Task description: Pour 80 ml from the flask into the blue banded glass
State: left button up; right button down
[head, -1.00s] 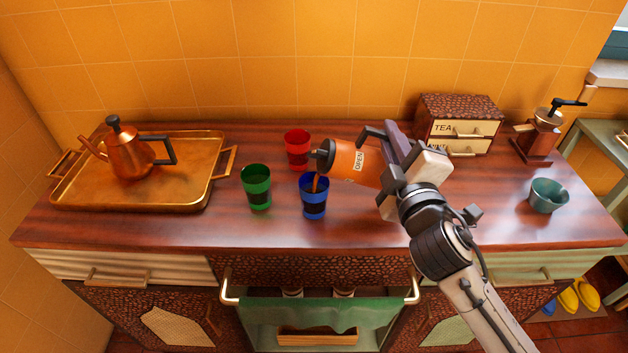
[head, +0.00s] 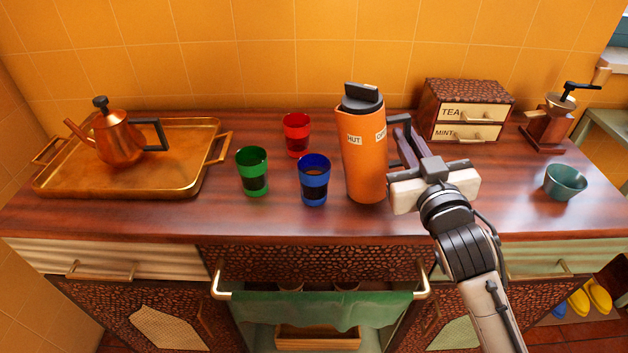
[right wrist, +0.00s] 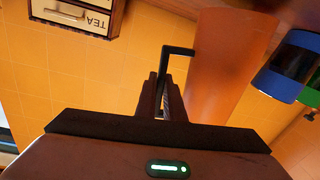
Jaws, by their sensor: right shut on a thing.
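The orange flask (head: 364,160) has a dark lid and labels reading "HUT" and a partly turned one. It is upright on or just above the counter. My right gripper (head: 400,150) is shut on the flask's dark handle; the flask also fills the upper right of the right wrist view (right wrist: 225,65). My left gripper is out of view.
A green glass (head: 251,158) and a red glass (head: 296,122) stand near the blue one. A brass tray (head: 195,165) with a copper kettle (head: 118,140) is at left. A tea box (head: 466,98), a grinder (head: 549,125) and a teal bowl (head: 565,182) are at right.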

jog(key=shift+d+f+m+b, duration=0.2)
jog(key=shift+f+m+b, duration=0.45)
jog(key=shift+f, duration=0.1)
jog(key=shift+d+f+m+b, duration=0.15)
jog(key=shift+f+m+b, duration=0.15)
jog(key=shift+m+b, duration=0.2)
jog(key=shift+w+r, duration=0.1)
jog(key=shift+r, duration=0.3)
jog(key=shift+r+p, duration=0.5)
jog(key=shift+p, duration=0.15)
notch_tip(320, 180, up, 3)
jog(key=p, duration=0.3)
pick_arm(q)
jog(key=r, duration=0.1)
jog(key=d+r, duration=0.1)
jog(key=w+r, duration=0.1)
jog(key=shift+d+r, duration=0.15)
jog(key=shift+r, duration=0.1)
